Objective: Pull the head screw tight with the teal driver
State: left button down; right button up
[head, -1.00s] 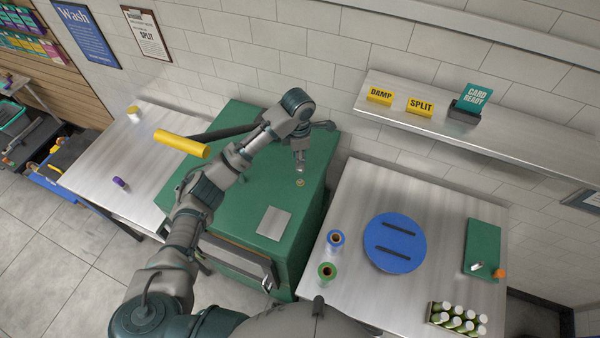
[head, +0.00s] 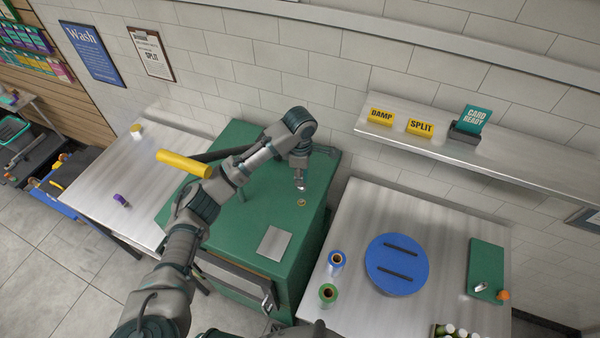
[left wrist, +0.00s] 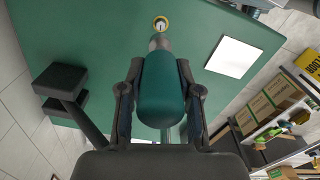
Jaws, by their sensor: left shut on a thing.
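My left gripper (head: 299,181) is over the green machine top (head: 237,215). In the left wrist view it (left wrist: 160,95) is shut on the teal driver (left wrist: 162,90), whose rounded teal handle lies between the fingers. The driver's grey tip end points at the head screw (left wrist: 161,24), a small brass ring with a pale centre. The screw also shows in the head view (head: 301,202), just below the gripper. The driver is mostly hidden there by the gripper. I cannot tell whether its tip touches the screw. My right gripper is not in view.
A yellow handle (head: 183,163) on a dark bar reaches out left of the machine, behind my left arm. A pale square plate (head: 274,242) lies on the machine top. The right table holds a blue disc (head: 396,281), two spools and a green board (head: 485,272).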

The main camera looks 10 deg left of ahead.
aim_at(300, 188)
pick_arm(q)
jog(key=shift+f, duration=3.3)
jog(key=n, duration=0.3)
jog(key=shift+s+d, duration=0.1)
jog(key=shift+s, duration=0.05)
jog(key=n, duration=0.2)
jog(key=shift+n, duration=0.4)
jog(key=shift+n, duration=1.1)
jog(key=shift+s+f, duration=0.1)
jog(key=shift+f, duration=0.65)
jog(key=shift+m, duration=0.5)
